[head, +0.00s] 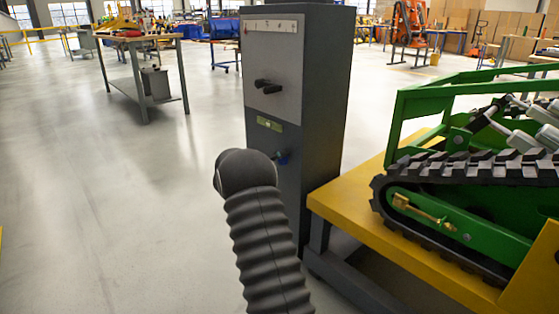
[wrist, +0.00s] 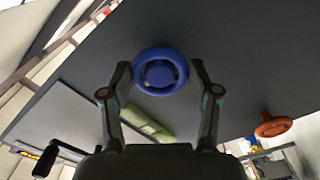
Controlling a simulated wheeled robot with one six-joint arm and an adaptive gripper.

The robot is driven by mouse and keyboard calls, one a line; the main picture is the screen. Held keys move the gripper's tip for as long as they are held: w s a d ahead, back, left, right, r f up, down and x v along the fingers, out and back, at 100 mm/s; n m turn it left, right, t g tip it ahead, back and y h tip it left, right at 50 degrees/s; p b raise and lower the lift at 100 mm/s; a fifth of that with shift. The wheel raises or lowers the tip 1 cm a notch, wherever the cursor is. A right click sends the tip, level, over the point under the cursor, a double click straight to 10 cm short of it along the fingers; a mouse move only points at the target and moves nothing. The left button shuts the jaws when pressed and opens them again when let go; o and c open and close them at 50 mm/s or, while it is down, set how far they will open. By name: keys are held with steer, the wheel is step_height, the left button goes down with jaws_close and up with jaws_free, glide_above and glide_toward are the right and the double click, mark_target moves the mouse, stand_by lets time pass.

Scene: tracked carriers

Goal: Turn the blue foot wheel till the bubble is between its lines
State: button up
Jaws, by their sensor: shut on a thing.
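The blue foot wheel (wrist: 160,72) sits on the dark cabinet face in the wrist view, between the two fingertips of my gripper (wrist: 161,69). My gripper is shut on its rim from both sides. The green level vial (wrist: 147,124) is beside the wheel in the wrist view, partly behind a finger. The vial (head: 269,124) also shows on the cabinet in the head view. Its bubble and lines are too small to tell.
An orange wheel (wrist: 273,126) is at the right in the wrist view. A green tracked carrier (head: 470,165) on a yellow stand (head: 350,204) is close at right. Floor at left is clear up to a workbench (head: 134,40).

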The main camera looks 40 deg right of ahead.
stand_by(0.3)
steer(key=o, duration=1.2)
steer(key=shift+c, duration=0.2)
steer(key=shift+a, duration=0.1)
steer(key=s+a, duration=0.1)
steer(key=a, duration=1)
steer(key=shift+a, duration=0.4)
